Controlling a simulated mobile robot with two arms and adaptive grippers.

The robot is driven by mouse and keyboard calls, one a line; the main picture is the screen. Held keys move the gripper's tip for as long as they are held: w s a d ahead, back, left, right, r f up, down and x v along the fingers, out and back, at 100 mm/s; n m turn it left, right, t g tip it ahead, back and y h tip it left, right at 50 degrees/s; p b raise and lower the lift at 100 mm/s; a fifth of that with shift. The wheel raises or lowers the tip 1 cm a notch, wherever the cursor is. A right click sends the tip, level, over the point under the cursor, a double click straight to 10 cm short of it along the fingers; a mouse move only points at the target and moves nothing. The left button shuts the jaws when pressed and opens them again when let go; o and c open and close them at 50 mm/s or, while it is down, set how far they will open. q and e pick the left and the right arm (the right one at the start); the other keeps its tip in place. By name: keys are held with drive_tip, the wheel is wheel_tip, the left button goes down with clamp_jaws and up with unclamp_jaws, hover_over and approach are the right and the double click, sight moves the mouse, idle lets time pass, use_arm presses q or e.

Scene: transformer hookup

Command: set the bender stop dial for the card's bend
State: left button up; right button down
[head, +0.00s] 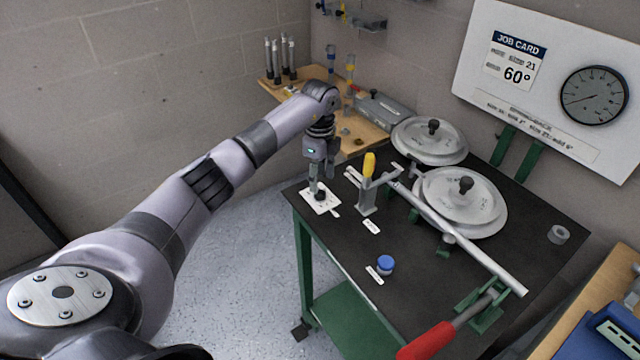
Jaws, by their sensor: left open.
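The job card (515,62) on the white wall board reads 60° in large print, with a smaller line ending in 21. The stop dial, a small black knob (320,195) on a white plate (322,207), sits at the left corner of the black bench top. My left gripper (322,184) points down right over the knob, with its fingers open around or just above it. I cannot tell whether they touch it. The dial's markings are too small to read. The bender (460,203) has round grey dies and a long metal tube (465,245) lying across it.
A yellow-handled clamp (368,172) stands just right of my gripper. A blue-capped knob (385,264) is near the bench's front edge. A red-handled lever (430,340) sticks out at the lower right. A round gauge (594,95) is on the board. A wooden shelf (375,137) lies behind.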

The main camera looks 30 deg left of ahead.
sight(320, 190)
use_arm(q)
wheel_tip(320, 190, down, 3)
drive_tip(key=shift+f, duration=0.4)
clamp_jaws()
use_arm(e)
drive_tip(key=shift+s+r, duration=0.3)
